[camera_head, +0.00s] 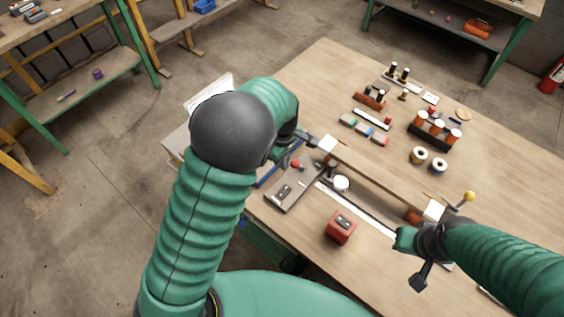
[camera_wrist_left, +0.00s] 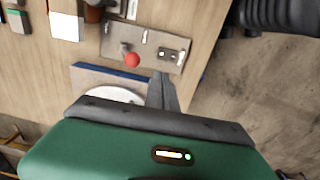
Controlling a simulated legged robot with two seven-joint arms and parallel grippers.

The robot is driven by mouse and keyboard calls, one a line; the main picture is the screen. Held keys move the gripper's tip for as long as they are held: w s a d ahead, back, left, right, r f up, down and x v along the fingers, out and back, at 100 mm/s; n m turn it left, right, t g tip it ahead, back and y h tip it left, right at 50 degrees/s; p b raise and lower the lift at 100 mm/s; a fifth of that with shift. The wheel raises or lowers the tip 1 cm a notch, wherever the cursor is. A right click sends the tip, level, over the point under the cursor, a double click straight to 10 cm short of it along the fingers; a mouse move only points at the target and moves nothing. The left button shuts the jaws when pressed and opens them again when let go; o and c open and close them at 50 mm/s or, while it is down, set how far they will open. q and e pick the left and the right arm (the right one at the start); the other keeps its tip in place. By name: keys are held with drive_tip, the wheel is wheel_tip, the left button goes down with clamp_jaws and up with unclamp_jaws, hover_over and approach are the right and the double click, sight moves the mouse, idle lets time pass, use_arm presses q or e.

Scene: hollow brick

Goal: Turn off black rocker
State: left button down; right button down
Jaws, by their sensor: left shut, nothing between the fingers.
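A grey panel (camera_head: 301,190) on the near left part of the table carries a small plate with dark rocker-like parts (camera_head: 283,192) and a red knob (camera_head: 296,164). In the left wrist view the panel (camera_wrist_left: 112,45) shows the dark switch parts (camera_wrist_left: 174,54) and the red knob (camera_wrist_left: 132,59). My left gripper (camera_wrist_left: 162,82) is shut and empty, its fingertips just short of the panel's edge in that picture. In the head view my left arm hides part of it. My right gripper (camera_head: 423,270) hangs at the table's near right; its jaw opening is unclear.
A red box (camera_head: 340,231) with a dark top insert stands right of the panel. A wooden bar with white ends (camera_head: 380,177) lies behind it. Spools (camera_head: 419,156), blocks and a rack of orange-and-white cylinders (camera_head: 435,131) stand farther back. The right table area is mostly clear.

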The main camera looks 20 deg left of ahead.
sight(285, 188)
use_arm(q)
drive_tip(key=shift+t, duration=0.4)
wheel_tip(285, 188, down, 13)
drive_tip(key=shift+s+d+r+b, duration=0.1)
drive_tip(key=shift+d+b, duration=0.05)
drive_tip(key=shift+b, duration=0.75)
drive_tip(key=shift+f+h, duration=0.3)
drive_tip(key=shift+f, duration=0.2)
drive_tip(key=shift+d+r, duration=0.1)
